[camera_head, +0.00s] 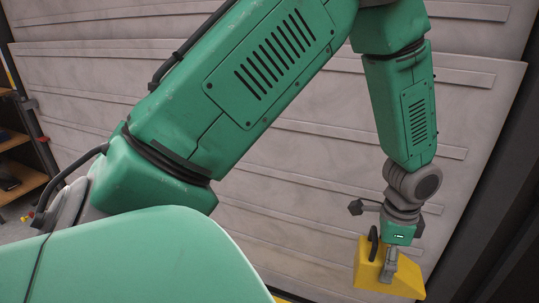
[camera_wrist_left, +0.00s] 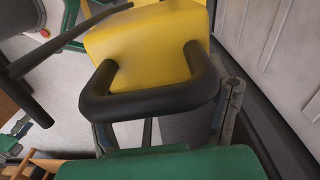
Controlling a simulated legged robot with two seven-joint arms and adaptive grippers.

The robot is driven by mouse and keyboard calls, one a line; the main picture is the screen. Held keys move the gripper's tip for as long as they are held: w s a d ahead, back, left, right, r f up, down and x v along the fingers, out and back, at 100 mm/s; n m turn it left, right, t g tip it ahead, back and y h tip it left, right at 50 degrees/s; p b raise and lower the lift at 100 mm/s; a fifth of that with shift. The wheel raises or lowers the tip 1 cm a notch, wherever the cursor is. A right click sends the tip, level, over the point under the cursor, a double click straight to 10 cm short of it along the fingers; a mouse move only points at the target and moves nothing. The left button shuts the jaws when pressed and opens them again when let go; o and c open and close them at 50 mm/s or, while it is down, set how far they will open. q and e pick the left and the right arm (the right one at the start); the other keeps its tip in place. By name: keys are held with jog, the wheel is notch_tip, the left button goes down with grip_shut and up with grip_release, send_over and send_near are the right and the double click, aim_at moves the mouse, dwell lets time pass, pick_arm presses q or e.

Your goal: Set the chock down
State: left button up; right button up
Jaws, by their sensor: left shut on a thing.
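The yellow wedge-shaped chock (camera_head: 408,277) hangs at the end of my left arm, low at the right of the head view. It fills the upper middle of the left wrist view (camera_wrist_left: 150,45). Its black loop handle (camera_wrist_left: 150,105) lies between the fingers. My left gripper (camera_head: 383,258) points down and is shut on this handle. Whether the chock's underside touches anything cannot be told. My right gripper is not in view.
A pale ribbed metal panel (camera_head: 300,190) stands close behind my left arm. A wooden shelf (camera_head: 22,186) stands at the far left. A strip of yellow shows at the bottom edge, mostly hidden by my arm. Dark posts (camera_head: 505,225) stand at the right.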

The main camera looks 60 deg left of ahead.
pick_arm(q)
jog(key=f, duration=0.2)
jog(key=w+f+b, duration=0.1)
jog(key=f, duration=0.2)
jog(key=a+f+b, duration=0.1)
jog(key=f, duration=0.1)
jog(key=shift+w+f, duration=0.15)
jog(key=shift+w, duration=0.1)
jog(key=shift+m, duration=0.7)
jog(key=s+a+f+b, duration=0.2)
jog(key=f+b, duration=0.5)
jog(key=f, duration=1.1)
jog(key=s+a+f+b, duration=0.2)
jog(key=f+b, duration=0.5)
jog(key=f, duration=1.2)
jog(key=s+a+f+b, duration=0.2)
jog(key=f+b, duration=0.5)
jog(key=f, duration=1.1)
jog(key=shift+s+a+f+b, duration=0.1)
jog(key=shift+s+f+b, duration=0.15)
jog(key=shift+s, duration=0.6)
notch_tip(320, 180, down, 3)
jog(key=shift+r+b, duration=0.1)
jog(key=shift+b, duration=0.8)
